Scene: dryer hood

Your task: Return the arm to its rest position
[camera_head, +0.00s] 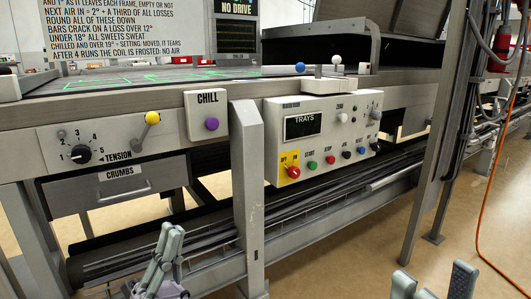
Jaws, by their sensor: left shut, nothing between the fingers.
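My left gripper (171,240) shows at the bottom, left of centre, pointing up. Its fingers are together and hold nothing. It is in front of the lower rails of the machine, below the crumbs drawer (120,187) and apart from the knobs and levers. My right gripper (433,286) shows only as two fingertips at the bottom edge, right of centre, over the floor. The tips stand apart with nothing seen between them. The rest of it is cut off by the frame.
The machine's front carries a tension dial (80,154), a yellow-knobbed lever (152,118), a chill box (206,116) and a trays control panel (322,138) with several buttons. A grey post (247,200) stands in front. An orange cable (489,190) hangs at right. Floor (350,240) is clear.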

